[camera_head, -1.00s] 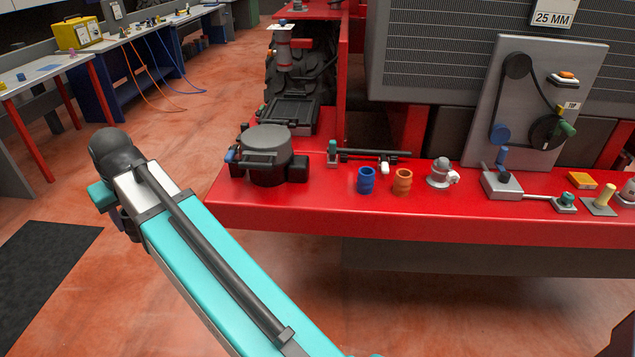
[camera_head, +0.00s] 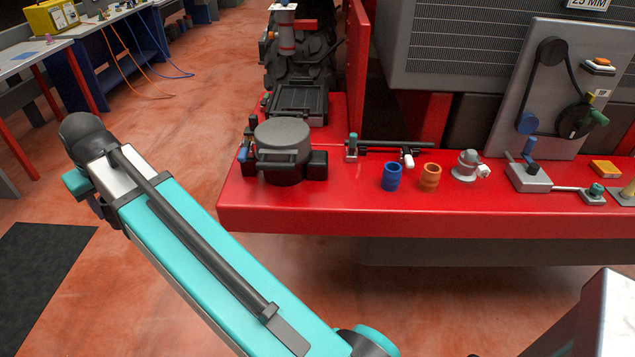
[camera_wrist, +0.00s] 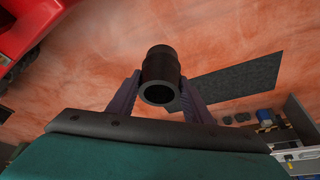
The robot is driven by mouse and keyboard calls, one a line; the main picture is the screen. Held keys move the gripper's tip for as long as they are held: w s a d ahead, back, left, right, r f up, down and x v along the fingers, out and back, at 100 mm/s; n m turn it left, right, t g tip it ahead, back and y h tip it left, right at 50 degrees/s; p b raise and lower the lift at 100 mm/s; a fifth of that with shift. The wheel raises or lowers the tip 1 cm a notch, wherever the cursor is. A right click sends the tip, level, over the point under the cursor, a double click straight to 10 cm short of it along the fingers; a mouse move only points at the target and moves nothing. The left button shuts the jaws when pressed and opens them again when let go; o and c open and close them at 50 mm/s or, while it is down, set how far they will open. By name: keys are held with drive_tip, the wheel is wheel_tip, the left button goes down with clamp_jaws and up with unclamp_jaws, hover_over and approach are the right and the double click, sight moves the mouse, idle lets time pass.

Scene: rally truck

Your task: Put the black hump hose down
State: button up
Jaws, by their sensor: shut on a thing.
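In the wrist view, the black hump hose (camera_wrist: 162,68) is a short black tube with its open end facing the camera. My gripper (camera_wrist: 158,85) is shut on it, with one finger on each side. Orange-red floor shows behind the hose, and it touches nothing else that I can see. In the head view, my arm reaches to the left, and its wrist hides the gripper and the hose.
A dark mat (camera_head: 40,275) lies on the floor at left.

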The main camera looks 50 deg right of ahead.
drive_tip(key=shift+d, duration=0.25)
drive_tip(key=s+d+f+n+b, duration=0.15)
drive_tip(key=s+d, duration=0.25)
drive_tip(key=d, duration=0.5)
drive_tip(key=s+d+f+y+b, duration=0.1)
drive_tip(key=s+d+f, duration=0.1)
drive_tip(key=s+d, duration=0.45)
drive_tip(key=s+d+f+n+b, duration=0.1)
drive_tip(key=s+d, duration=0.1)
drive_tip(key=d, duration=0.8)
drive_tip(key=s+d+f+m+b, duration=0.2)
drive_tip(key=s+d+f+b, duration=0.1)
drive_tip(key=s+d, duration=1.7)
drive_tip(key=s, duration=0.4)
drive_tip(key=shift+s+d+f+h, duration=0.2)
drive_tip(key=shift+s+f+h, duration=0.1)
drive_tip(key=shift+h, duration=0.1)
drive_tip(key=shift+r, duration=0.1)
